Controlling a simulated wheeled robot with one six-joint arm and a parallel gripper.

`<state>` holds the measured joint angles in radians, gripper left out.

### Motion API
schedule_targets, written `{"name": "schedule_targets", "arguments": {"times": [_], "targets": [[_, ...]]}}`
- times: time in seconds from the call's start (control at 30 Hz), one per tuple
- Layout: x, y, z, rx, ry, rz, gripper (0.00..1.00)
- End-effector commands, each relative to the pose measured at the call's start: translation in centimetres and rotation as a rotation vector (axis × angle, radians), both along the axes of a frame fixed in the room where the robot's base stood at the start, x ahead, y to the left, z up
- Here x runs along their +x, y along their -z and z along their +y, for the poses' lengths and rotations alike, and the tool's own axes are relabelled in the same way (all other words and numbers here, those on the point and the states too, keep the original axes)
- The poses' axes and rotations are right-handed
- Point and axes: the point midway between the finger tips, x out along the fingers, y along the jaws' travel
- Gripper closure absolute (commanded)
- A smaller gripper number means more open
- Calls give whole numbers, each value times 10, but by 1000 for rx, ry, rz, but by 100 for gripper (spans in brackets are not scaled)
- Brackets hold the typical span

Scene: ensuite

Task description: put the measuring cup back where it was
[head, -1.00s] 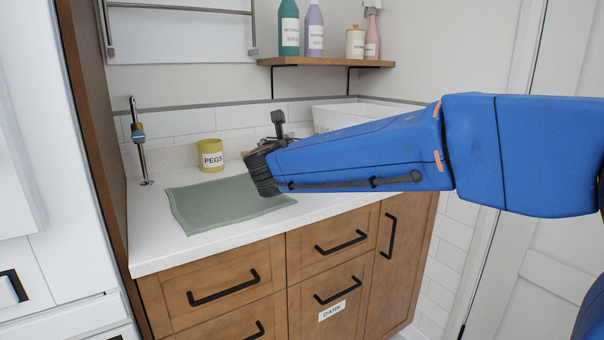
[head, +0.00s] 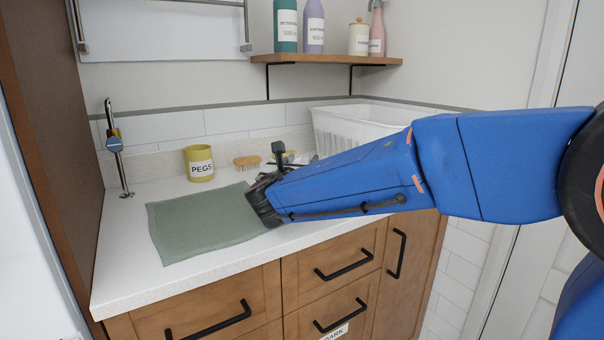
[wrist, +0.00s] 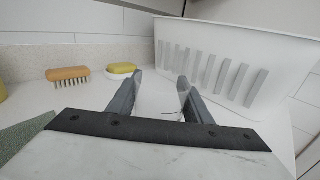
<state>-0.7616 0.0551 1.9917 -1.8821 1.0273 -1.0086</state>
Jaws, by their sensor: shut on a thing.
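The measuring cup (wrist: 160,100) is a pale, whitish, see-through piece between my two grey fingers in the wrist view. My gripper (wrist: 161,84) is shut on it, above or at the white counter; I cannot tell whether the cup touches the counter. In the head view my arm reaches in from the right, and its dark wrist is over the right edge of the green cloth. The fingers and the cup are mostly hidden behind the arm there.
A white slotted basket (wrist: 235,55) stands close right of my fingers. A wooden brush (head: 247,162) and a yellow sponge on a white dish (wrist: 122,71) lie at the back. The yellow PEGS pot (head: 199,164) and green cloth (head: 195,222) are to the left.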

Motion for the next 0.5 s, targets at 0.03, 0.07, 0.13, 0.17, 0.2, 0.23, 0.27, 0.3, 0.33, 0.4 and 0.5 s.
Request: {"name": "schedule_targets", "arguments": {"times": [0.03,0.07,0.13,0.17,0.2,0.23,0.27,0.3,0.33,0.4,0.5], "targets": [[0,6,0,-2,0,2,79],[0,10,0,-3,0,3,79],[0,19,0,-3,1,3,79],[0,23,0,-2,1,2,79],[0,28,0,-3,1,2,79],[0,30,0,-2,1,1,79],[0,32,0,-1,0,0,79],[0,33,0,0,0,0,79],[0,33,0,0,0,0,79],[0,32,0,0,0,0,79],[0,32,0,0,0,0,79]]}}
